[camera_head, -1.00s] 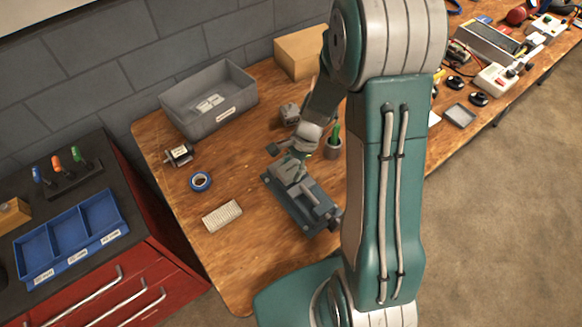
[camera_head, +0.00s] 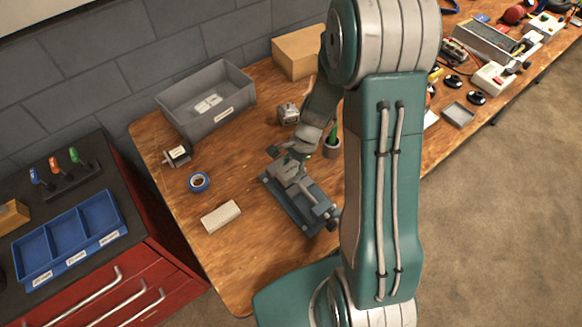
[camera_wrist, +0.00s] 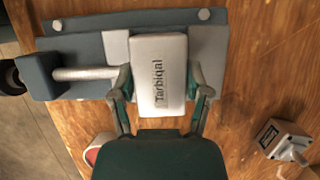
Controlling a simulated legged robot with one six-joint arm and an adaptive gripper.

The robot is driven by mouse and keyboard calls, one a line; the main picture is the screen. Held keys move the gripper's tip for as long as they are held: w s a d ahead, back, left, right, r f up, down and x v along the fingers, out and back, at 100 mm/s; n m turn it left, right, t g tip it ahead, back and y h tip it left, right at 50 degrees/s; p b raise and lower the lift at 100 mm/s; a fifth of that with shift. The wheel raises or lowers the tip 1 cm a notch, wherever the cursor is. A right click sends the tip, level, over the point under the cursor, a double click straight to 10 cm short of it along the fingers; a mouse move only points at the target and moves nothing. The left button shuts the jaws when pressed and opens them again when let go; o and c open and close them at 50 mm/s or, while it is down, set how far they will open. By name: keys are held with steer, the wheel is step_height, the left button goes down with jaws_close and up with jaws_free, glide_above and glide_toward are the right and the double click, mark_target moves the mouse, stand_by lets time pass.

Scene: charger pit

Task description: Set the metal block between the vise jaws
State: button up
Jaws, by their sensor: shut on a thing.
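The metal block (camera_wrist: 159,73) is a pale grey block with dark lettering, "Tarbiqal", on its face. In the wrist view my gripper (camera_wrist: 160,90) is shut on it, one finger on each side. The vise (camera_head: 308,204) is blue-grey and lies on the wooden bench; it also shows in the wrist view (camera_wrist: 75,52) with its screw rod at left. From above, the block appears over the gap between the left jaw (camera_wrist: 116,47) and right jaw (camera_wrist: 210,48). I cannot tell how deep it sits. In the head view my gripper (camera_head: 292,158) is partly hidden at the vise's far end.
A potted green item (camera_head: 332,148) and a small grey device (camera_head: 288,113) stand close to my gripper.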

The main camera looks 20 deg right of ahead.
steer(key=shift+f, duration=0.5)
steer(key=o, duration=1.4)
steer(key=v, duration=1.1)
steer(key=shift+w+d+r, duration=0.1)
steer(key=shift+w+r, duration=0.05)
steer(key=shift+r, duration=0.25)
